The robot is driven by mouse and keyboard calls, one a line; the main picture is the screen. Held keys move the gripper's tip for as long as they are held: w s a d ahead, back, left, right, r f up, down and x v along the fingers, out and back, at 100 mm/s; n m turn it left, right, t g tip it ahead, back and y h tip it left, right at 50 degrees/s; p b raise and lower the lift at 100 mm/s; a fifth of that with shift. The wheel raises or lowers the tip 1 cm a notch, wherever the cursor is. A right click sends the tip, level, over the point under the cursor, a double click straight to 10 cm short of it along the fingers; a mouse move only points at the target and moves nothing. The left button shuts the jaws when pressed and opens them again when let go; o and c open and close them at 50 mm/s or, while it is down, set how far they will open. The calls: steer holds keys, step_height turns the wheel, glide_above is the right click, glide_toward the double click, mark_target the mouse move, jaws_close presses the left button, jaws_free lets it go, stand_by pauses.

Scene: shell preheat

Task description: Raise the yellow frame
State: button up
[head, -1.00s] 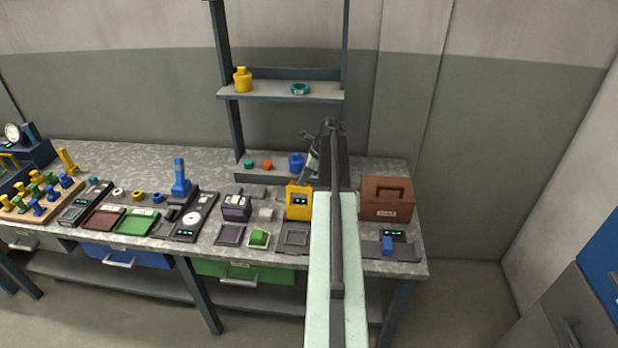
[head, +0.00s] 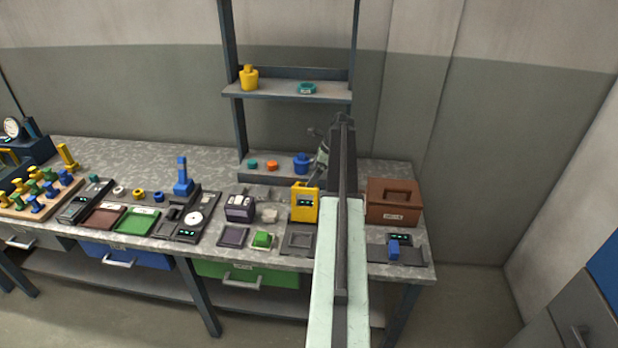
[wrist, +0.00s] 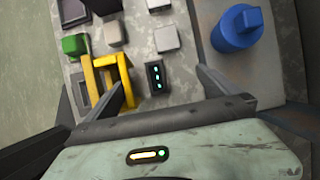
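The yellow frame (head: 311,190) stands upright near the front right of the bench, with a dark panel with green digits at it. It also shows in the wrist view (wrist: 104,64), left of centre, with its legs near the left finger. My gripper (wrist: 162,84) is open, its two fingers spread wide apart. A small dark display box (wrist: 155,77) with lit digits shows between them. Nothing is held. Whether the left finger touches the frame I cannot tell. In the head view my arm hides most of the gripper, behind and right of the frame.
A brown box (head: 393,204) stands right of my arm. A blue bottle (head: 302,165) stands behind the frame, and a dark flat tray (head: 301,238) lies in front. A green block (head: 262,239) and a dark device (head: 239,207) stand left. An upright shelf (head: 285,89) rises behind.

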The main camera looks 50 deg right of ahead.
steer(key=d, duration=0.3)
steer(key=shift+d+h, duration=0.3)
steer(key=shift+s, duration=0.1)
steer(key=shift+r+p, duration=0.25)
steer(key=shift+p, duration=0.05)
steer(key=p+v, duration=0.1)
steer(key=p, duration=0.1)
steer(key=p+v, duration=0.1)
steer(key=v, duration=0.1)
steer(key=a+p+v, duration=0.1)
steer(key=p+v, duration=0.1)
steer(key=shift+s+d+r+p, duration=0.1)
steer(key=shift+r+p, duration=0.15)
steer(key=shift+p, duration=0.05)
steer(key=c, duration=0.8)
steer(key=shift+s+a+r+y+p, duration=0.2)
steer(key=shift+a+r+y+p, duration=0.35)
steer(key=shift+a+r, duration=0.25)
steer(key=shift+d, duration=0.1)
